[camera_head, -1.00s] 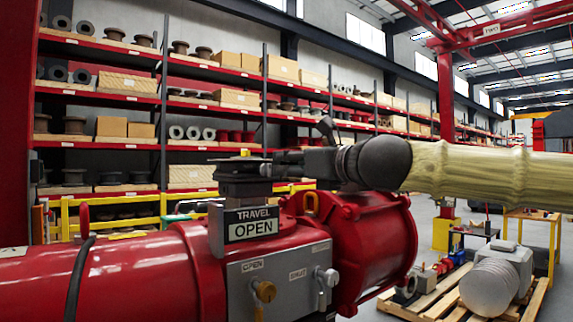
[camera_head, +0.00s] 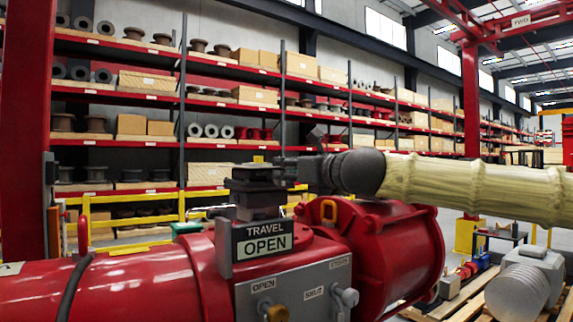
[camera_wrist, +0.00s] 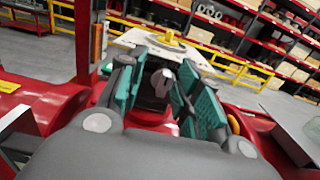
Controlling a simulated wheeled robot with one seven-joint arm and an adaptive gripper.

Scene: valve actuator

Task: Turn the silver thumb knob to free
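A silver-grey rounded piece (camera_wrist: 162,82) shows between my fingers in the wrist view; it looks like the thumb knob, but I cannot be sure. My gripper (camera_wrist: 160,95) has its two teal-padded fingers apart on either side of it, with no clear contact visible. In the head view my gripper (camera_head: 285,168) points left at the dark stacked block (camera_head: 258,190) on the red actuator; its fingertips are hard to make out there. Another silver knob (camera_head: 345,297) sits on the grey panel (camera_head: 300,283), right of a brass knob (camera_head: 273,311).
A "TRAVEL OPEN" sign (camera_head: 264,240) stands just below the block. The red actuator cylinder (camera_head: 390,250) sits under my arm. Yellow rails (camera_head: 85,222) and shelves stand behind.

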